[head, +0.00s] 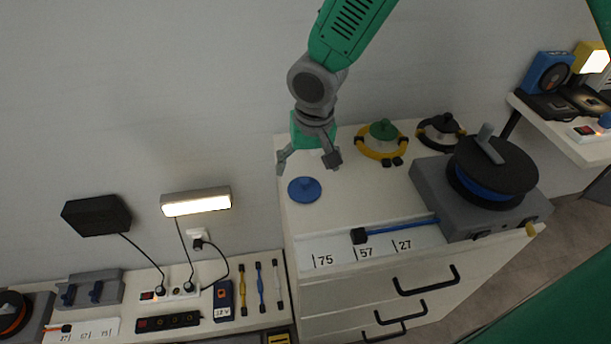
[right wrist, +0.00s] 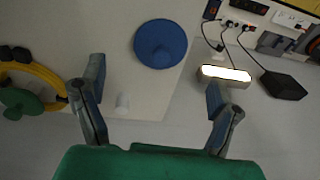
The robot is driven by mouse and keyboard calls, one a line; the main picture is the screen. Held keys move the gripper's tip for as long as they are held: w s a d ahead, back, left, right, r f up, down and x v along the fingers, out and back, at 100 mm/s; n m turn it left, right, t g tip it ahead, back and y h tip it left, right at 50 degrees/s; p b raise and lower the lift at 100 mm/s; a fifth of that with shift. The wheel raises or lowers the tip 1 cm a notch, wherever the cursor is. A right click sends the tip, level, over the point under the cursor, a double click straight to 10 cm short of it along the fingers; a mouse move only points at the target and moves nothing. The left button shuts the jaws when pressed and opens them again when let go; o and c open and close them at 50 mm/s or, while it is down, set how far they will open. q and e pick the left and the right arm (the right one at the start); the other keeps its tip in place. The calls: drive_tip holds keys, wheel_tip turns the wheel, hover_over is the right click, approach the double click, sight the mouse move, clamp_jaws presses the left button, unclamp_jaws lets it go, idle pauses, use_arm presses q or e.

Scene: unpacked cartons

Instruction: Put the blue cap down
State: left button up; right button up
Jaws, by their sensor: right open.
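The blue cap (head: 304,189) is a round disc with a small knob, lying on the white top of the drawer cabinet (head: 350,200) near its left edge. In the right wrist view the blue cap (right wrist: 160,43) lies beyond the fingertips, apart from them. My right gripper (head: 309,160) is above the cabinet top, just behind the cap. Its fingers are spread and hold nothing; they also show open in the right wrist view (right wrist: 155,75). My left gripper is not in view; a green part shows at the right edge of the head view.
A green cap with a yellow ring (head: 381,140) and a black one (head: 440,130) stand at the back. A grey machine with a black reel (head: 493,170) stands right. A blue cable (head: 400,228) lies along the front by numbers 75, 57, 27. A lower bench (head: 200,300) holds tools.

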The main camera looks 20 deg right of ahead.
drive_tip(key=shift+s+r+p, duration=0.15)
drive_tip(key=shift+r, duration=1.05)
drive_tip(key=shift+s+r+p, duration=0.15)
drive_tip(key=shift+r, duration=1)
